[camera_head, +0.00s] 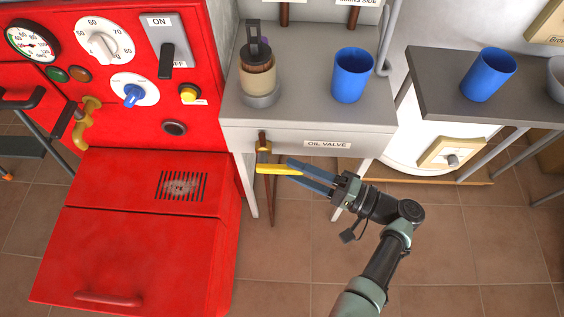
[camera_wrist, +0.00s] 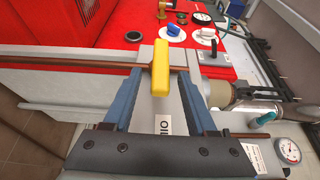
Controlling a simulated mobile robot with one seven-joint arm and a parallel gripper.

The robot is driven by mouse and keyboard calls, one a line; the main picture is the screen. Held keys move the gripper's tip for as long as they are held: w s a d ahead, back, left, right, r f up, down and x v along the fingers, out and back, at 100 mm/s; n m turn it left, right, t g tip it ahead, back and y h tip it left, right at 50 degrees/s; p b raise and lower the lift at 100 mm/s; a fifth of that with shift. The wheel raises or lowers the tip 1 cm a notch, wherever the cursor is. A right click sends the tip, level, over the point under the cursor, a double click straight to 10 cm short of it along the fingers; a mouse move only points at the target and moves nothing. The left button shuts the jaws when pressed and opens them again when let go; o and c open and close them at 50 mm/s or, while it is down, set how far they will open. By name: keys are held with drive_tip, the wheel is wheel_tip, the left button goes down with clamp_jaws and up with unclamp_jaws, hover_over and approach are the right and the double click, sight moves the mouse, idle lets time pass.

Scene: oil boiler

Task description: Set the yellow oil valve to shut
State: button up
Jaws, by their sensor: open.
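The yellow oil valve handle (camera_head: 279,170) is on a vertical brown pipe (camera_head: 262,139), below the grey counter's OIL VALVE label (camera_head: 327,144). The handle points sideways to the right, across the pipe. My gripper (camera_head: 290,168) reaches it from the right, with its blue-grey fingers open. In the wrist view, the yellow handle (camera_wrist: 161,68) lies between the two open fingers of my gripper (camera_wrist: 160,80), with a gap visible on each side. The handle lies crosswise to the brown pipe (camera_wrist: 100,66) there too. I cannot tell whether a finger touches it.
The red boiler (camera_head: 150,190) stands close on the left. The grey counter (camera_head: 310,115) above holds a blue cup (camera_head: 352,75) and a glass-bodied container (camera_head: 258,80). A dark side table (camera_head: 440,85) with another blue cup (camera_head: 488,75) is at right. The tiled floor (camera_head: 290,250) is clear.

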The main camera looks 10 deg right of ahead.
drive_tip(key=v, duration=0.8)
drive_tip(key=shift+b, duration=0.35)
